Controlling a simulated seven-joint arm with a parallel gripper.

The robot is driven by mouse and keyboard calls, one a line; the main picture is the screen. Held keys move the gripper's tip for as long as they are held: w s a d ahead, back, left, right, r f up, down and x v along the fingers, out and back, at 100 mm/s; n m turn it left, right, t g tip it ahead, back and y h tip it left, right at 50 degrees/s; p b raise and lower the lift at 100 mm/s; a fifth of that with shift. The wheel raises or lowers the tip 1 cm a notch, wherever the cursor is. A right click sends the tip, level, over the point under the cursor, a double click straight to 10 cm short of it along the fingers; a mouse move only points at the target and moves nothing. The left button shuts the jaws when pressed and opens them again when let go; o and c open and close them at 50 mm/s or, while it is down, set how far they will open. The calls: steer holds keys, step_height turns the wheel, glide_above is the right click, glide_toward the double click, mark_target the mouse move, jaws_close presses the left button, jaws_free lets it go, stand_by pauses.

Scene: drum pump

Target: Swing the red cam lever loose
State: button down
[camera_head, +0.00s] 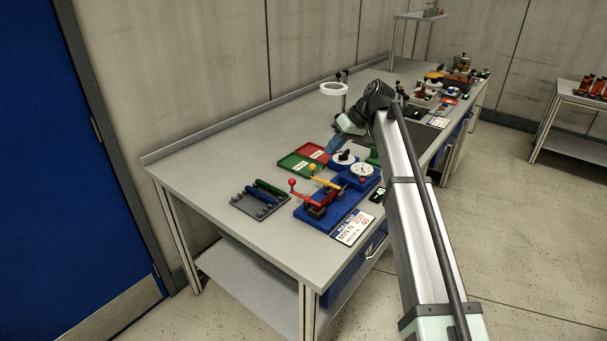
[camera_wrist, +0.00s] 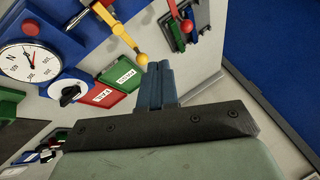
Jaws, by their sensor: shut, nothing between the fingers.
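The red cam lever (camera_head: 299,192) has a round red knob and sits on the left part of a blue fixture (camera_head: 340,215) on the bench. In the wrist view its red knob (camera_wrist: 187,26) shows at the top, beyond my fingertips. A yellow lever (camera_head: 323,179) with a ball end stands just behind it. In the wrist view the yellow lever (camera_wrist: 120,32) ends just left of my fingertips; I cannot tell whether they touch. My gripper (camera_head: 329,152) is shut and empty, above the bench behind the fixture. Its blue fingers (camera_wrist: 157,66) lie together in the wrist view.
A dial gauge (camera_head: 362,170) and a black knob (camera_head: 344,156) stand right of the levers. Green (camera_head: 297,165) and red (camera_head: 313,152) labelled trays lie behind. A tool rack (camera_head: 250,205) lies left of the fixture. The bench's left end is clear.

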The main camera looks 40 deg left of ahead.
steer(key=s+a+f, duration=0.6)
steer(key=f, duration=0.3)
steer(key=shift+a, duration=0.25)
steer(key=shift+s+a, duration=0.25)
steer(key=shift+s, duration=0.1)
stand_by(0.9)
steer(key=shift+s+d+n+g+h, duration=0.15)
steer(key=shift+s+n, duration=0.25)
steer(key=shift+s, duration=0.55)
steer(key=shift+s+d+n+g+h, duration=0.1)
steer(key=shift+s+n+g, duration=0.25)
steer(key=shift+s, duration=0.6)
steer(key=shift+s+d+n+g+h, duration=0.15)
steer(key=shift+s+n, duration=0.3)
steer(key=shift+s, duration=0.5)
